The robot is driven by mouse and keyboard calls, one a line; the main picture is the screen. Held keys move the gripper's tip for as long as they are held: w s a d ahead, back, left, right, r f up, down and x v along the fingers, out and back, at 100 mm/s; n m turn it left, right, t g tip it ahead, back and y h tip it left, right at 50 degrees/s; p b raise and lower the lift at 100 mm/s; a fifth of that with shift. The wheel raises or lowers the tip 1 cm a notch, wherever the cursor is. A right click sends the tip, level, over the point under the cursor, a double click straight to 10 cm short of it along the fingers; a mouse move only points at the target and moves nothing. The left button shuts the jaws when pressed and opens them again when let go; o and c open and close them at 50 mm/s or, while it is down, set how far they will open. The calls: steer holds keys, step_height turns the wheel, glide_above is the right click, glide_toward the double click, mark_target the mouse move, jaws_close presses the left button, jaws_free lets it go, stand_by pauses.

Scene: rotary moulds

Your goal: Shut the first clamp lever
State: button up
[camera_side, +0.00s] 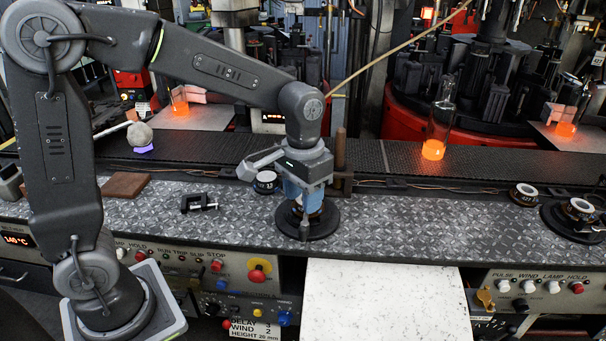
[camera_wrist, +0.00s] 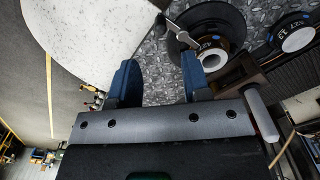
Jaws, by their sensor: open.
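A round black fixture (camera_side: 322,226) stands on the patterned metal bench under my gripper. In the wrist view the fixture (camera_wrist: 228,16) shows its dark disc, with a pale-topped ring in the middle. A small grey metal lever (camera_wrist: 181,34) sticks out from its edge; it also shows in the side view (camera_side: 304,230), in front of the fixture. My gripper (camera_side: 305,205) points down over the fixture, its blue jaws apart and nothing seen between them. In the wrist view my gripper (camera_wrist: 160,82) has its right finger close to the lever and ring; contact cannot be told.
A numbered ring piece (camera_side: 265,182) stands left of the fixture, and another (camera_side: 523,195) far right beside a second black fixture (camera_side: 575,222). A brown post (camera_side: 340,150) rises behind my gripper. A black clamp (camera_side: 199,203) lies left. Glowing glass (camera_side: 434,148) stands behind.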

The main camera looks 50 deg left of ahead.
steer(key=shift+r, duration=2.4)
steer(key=s+a+t, duration=0.2)
steer(key=s, duration=0.5)
steer(key=s+a+r+t, duration=0.1)
steer(key=s+t, duration=0.2)
steer(key=s, duration=0.5)
steer(key=shift+a+r+t, duration=0.3)
steer(key=shift+a, duration=0.05)
